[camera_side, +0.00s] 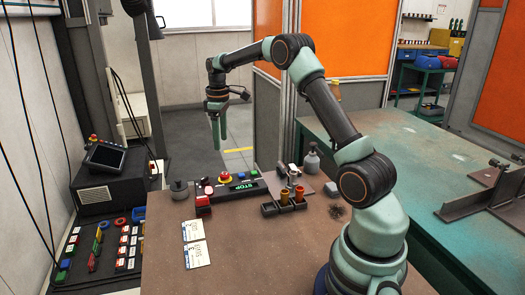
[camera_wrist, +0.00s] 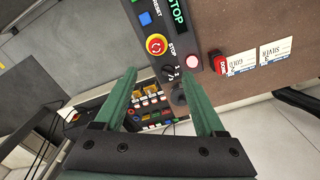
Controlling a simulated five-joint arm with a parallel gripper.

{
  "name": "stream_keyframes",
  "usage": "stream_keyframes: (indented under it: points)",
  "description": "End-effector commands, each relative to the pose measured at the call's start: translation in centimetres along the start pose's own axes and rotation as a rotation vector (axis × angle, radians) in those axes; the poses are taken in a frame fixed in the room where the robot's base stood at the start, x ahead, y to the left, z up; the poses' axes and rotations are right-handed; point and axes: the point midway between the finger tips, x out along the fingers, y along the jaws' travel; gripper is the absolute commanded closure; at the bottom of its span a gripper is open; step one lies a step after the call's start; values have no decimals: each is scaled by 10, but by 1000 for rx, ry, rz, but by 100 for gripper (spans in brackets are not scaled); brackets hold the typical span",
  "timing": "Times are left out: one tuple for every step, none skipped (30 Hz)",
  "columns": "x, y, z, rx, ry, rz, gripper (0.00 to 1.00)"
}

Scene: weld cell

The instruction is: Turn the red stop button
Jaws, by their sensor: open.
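The red stop button (camera_wrist: 156,45) is a round red mushroom knob on a yellow ring, on the dark control box (camera_wrist: 178,62). In the side view the red stop button (camera_side: 224,177) sits on the box (camera_side: 238,186) at the back left of the brown table. My gripper (camera_wrist: 165,90) is open and empty, its two green fingers apart. The stop button shows beyond the fingertips, between their lines. In the side view my gripper (camera_side: 216,143) hangs pointing down, above and behind the box, apart from it.
White cards (camera_side: 195,242) lie on the table in front of the box. The air around my gripper is clear.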

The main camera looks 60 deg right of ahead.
Motion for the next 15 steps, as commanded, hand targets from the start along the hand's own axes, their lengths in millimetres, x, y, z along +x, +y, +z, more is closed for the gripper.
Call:
stream_keyframes:
  points:
    - [5, 4, 1, -3, -4, -4, 28]
    - [7, 5, 1, -6, -6, -6, 28]
    - [9, 6, 1, -8, -8, -8, 28]
    - [10, 7, 1, -8, -9, -8, 28]
    - [12, 7, 2, -9, -9, -9, 28]
    - [15, 7, 2, -9, -10, -9, 28]
    - [18, 7, 2, -9, -11, -10, 28]
    - [22, 7, 2, -9, -11, -10, 28]
    - [27, 6, 2, -9, -11, -10, 28]
    - [32, 6, 2, -9, -12, -11, 28]
    - [38, 6, 3, -9, -11, -10, 28]
    - [45, 6, 3, -8, -12, -11, 28]
    - [51, 6, 3, -8, -12, -11, 28]
    - [58, 6, 3, -8, -12, -11, 28]
    - [65, 6, 3, -8, -11, -10, 28]
